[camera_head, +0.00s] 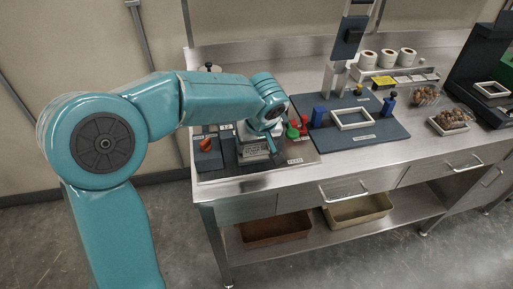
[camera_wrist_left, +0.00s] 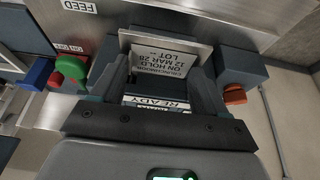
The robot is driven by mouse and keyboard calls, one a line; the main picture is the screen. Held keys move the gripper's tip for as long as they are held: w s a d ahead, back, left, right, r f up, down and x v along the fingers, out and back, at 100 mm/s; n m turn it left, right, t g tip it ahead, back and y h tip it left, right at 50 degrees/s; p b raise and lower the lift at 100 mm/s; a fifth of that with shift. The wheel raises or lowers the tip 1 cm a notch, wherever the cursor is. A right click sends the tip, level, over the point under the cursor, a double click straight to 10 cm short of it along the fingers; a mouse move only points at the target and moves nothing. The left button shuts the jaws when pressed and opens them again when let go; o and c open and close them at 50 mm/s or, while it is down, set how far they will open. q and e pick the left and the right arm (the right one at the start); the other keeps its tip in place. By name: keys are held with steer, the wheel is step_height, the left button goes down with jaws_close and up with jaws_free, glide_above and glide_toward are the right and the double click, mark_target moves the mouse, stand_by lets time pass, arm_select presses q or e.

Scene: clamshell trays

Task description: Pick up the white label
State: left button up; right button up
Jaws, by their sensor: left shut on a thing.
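The white label (camera_wrist_left: 165,58) shows in the left wrist view, with dark print reading ON HOLD, 12 MAR 28 and LOT. A display reading READY (camera_wrist_left: 158,103) shows between the fingers. My right gripper is in neither view.
A red knob (camera_head: 206,145) and red and green buttons (camera_head: 293,130) flank the printer. To the right, a blue fixture (camera_head: 375,133) holds a white frame (camera_head: 351,118). White rolls (camera_head: 387,58) stand behind; filled clamshell trays (camera_head: 449,122) sit further right. The bench front is clear.

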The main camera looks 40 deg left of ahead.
mark_target(255, 151)
arm_select(q)
step_height(255, 151, up, 20)
steer(key=p, duration=0.3)
stand_by(0.3)
